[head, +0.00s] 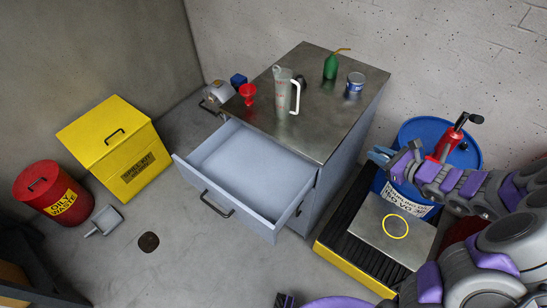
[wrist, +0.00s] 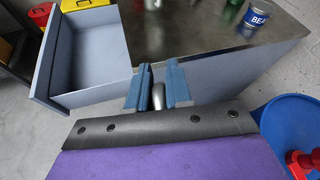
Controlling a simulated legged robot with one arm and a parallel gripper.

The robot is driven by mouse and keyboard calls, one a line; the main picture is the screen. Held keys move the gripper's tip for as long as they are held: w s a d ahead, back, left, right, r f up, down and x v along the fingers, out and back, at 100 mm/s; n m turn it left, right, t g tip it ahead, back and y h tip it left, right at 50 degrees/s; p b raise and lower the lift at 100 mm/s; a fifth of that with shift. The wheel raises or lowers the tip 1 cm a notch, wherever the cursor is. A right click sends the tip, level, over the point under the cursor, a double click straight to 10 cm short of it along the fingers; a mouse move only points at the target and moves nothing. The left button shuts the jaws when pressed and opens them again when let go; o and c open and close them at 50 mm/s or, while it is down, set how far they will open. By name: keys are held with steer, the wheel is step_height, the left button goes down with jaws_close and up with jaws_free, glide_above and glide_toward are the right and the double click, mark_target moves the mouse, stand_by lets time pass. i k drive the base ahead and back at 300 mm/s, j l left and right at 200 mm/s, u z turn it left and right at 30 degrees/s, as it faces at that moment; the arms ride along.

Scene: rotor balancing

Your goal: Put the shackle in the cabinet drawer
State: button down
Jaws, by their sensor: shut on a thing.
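My gripper (head: 381,156) is right of the cabinet in the head view, beside the blue drum. In the wrist view its blue fingers (wrist: 159,76) are shut on a small rounded silver metal piece, which I take for the shackle (wrist: 159,97). Only part of it shows between the fingers; in the head view I cannot make it out. The cabinet (head: 330,135) is grey with a metal top. Its top drawer (head: 235,165) is pulled open and looks empty. In the wrist view the drawer (wrist: 85,58) lies at upper left, apart from the fingers.
On the cabinet top stand a measuring jug (head: 283,92), red funnel (head: 248,92), green oil can (head: 331,66) and blue tin (head: 355,83). A blue drum (head: 425,135) stands at right on a black and yellow pallet (head: 350,260). Yellow (head: 118,150) and red (head: 50,190) bins stand left.

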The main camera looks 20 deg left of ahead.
mark_target(252, 194)
steer(key=j+z, duration=0.1)
steer(key=j, duration=0.35)
steer(key=k+j, duration=0.15)
steer(key=j, duration=0.35)
steer(key=j+z, duration=0.15)
steer(key=j, duration=0.3)
steer(key=k+j+z, duration=0.1)
steer(key=j, duration=0.35)
steer(key=k+j+z, duration=0.1)
steer(key=j, duration=0.4)
steer(key=k, duration=0.05)
